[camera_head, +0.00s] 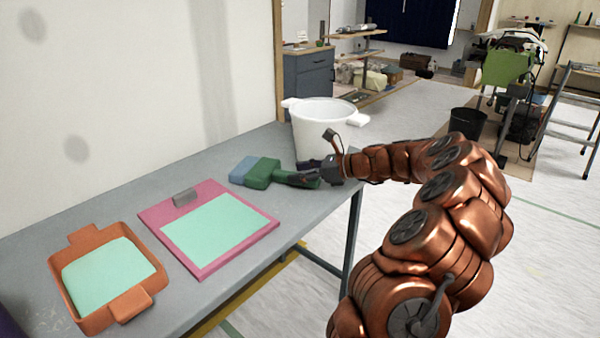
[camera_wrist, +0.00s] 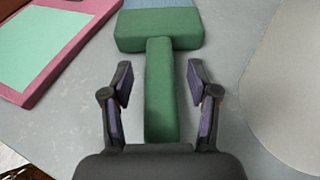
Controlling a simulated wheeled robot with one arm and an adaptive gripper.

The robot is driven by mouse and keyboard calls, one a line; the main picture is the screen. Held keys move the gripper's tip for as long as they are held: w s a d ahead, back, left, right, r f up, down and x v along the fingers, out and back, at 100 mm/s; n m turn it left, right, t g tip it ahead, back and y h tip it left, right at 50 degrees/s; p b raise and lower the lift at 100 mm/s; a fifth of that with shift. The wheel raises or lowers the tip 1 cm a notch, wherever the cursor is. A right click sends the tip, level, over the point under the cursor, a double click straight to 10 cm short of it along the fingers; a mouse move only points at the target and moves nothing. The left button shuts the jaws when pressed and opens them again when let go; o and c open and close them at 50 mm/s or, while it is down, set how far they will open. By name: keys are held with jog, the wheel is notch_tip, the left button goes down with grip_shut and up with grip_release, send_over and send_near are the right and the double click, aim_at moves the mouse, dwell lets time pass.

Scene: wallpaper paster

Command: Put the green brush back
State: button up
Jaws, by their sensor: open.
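The green brush (camera_head: 262,172) lies on the grey table, with a wide green head, a blue end and a green handle pointing right. In the wrist view the brush handle (camera_wrist: 160,95) runs between the two fingers of my gripper (camera_wrist: 160,105). The fingers are open, with a gap on each side of the handle. In the head view my gripper (camera_head: 310,177) is low over the handle and hides part of it. The white bucket (camera_head: 322,130) stands just behind my gripper, near the table's far end.
A pink board (camera_head: 270,232) with a mint-green sheet and a small grey block lies left of the brush. An orange tray (camera_head: 68,300) with a mint-green inside is at the near left. The wall borders the table's back. Bare table (camera_head: 150,190) shows behind the board.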

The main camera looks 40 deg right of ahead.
jog(key=p+v, duration=0.2)
jog(key=v, duration=1)
